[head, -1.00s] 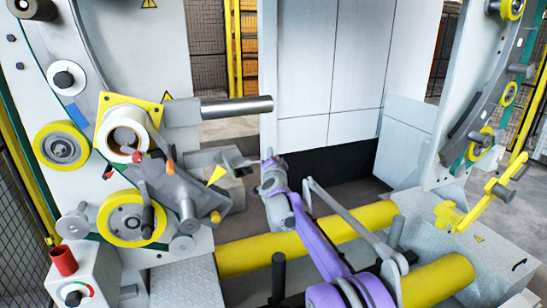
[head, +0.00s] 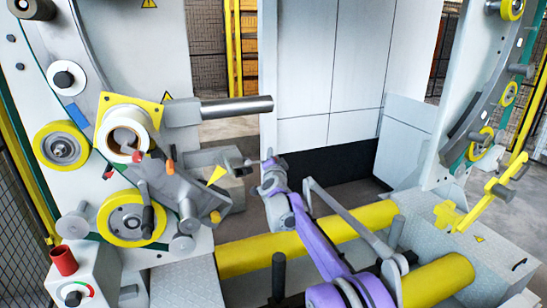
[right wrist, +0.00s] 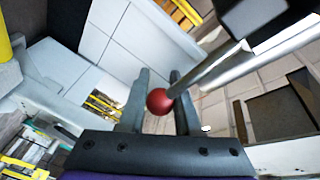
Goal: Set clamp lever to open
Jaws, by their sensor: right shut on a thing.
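My right gripper (head: 268,162) is at the end of the purple and grey arm, near the middle of the head view. In the right wrist view its two dark fingers (right wrist: 159,103) are shut on a red ball knob (right wrist: 160,101). The knob sits at the end of a silver lever rod (right wrist: 205,76) that runs up to the right. In the head view a short grey part (head: 236,164) reaches towards my gripper, and the held knob cannot be made out there. The lever's open and closed marks are not visible. My left gripper is not in view.
Left of my gripper, the machine has a steel bar (head: 235,108), a yellow pointer (head: 217,175) and a yellow-rimmed wheel (head: 127,219). Yellow rollers (head: 240,255) lie below. A control box (head: 85,286) stands at lower left. White panels (head: 335,70) stand behind.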

